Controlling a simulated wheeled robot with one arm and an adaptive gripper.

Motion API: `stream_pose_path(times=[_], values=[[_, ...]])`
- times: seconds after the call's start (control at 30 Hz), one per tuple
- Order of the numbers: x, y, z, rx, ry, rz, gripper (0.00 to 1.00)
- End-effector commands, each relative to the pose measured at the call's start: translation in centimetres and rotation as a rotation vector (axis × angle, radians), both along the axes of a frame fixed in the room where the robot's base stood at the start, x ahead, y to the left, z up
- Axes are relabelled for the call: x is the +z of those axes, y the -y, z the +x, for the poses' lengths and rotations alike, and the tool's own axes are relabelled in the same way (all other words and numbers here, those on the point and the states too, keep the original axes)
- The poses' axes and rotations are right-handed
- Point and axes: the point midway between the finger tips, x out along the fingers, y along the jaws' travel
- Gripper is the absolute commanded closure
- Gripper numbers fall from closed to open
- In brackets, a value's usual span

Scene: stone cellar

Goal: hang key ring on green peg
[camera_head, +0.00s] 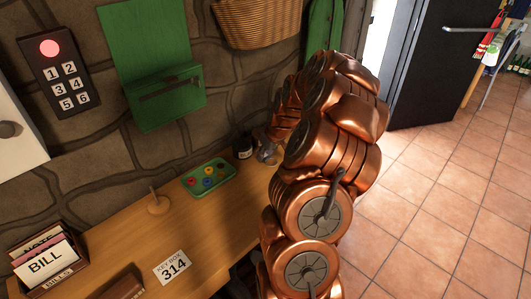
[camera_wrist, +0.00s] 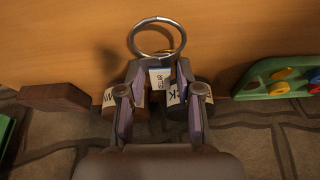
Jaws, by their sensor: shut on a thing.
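The key ring, a plain metal hoop (camera_wrist: 157,38), stands out past the fingertips in the wrist view, above the wooden table. My gripper (camera_wrist: 157,76) is shut on the ring's small lettered tag (camera_wrist: 160,78). In the head view my copper arm hides most of the gripper and the ring. A green panel (camera_head: 145,35) with a green ledge and a dark bar (camera_head: 170,88) is on the stone wall. I cannot make out a clear green peg; a green tray (camera_head: 208,190) with several coloured round pieces lies on the table, also in the wrist view (camera_wrist: 255,75).
A dark bottle (camera_head: 243,147) stands near the wall; two labelled bottles show behind my fingers in the wrist view. A wooden stand with a pin (camera_head: 157,205), a number card (camera_head: 173,267) and a bill box (camera_head: 45,265) are on the table. The table's middle is fairly clear.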

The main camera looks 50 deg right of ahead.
Motion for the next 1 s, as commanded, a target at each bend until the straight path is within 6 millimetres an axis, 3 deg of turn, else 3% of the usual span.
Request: stream_pose_path(times=[0.83,0.87,1.0], values=[[-1.4,-0.1,-0.1,0.001,-0.004,0.003,1.0],[-1.5,-0.1,-0.1,0.001,-0.005,0.003,0.65],[-1.6,-0.2,-0.2,0.002,-0.007,0.005,0.5]])
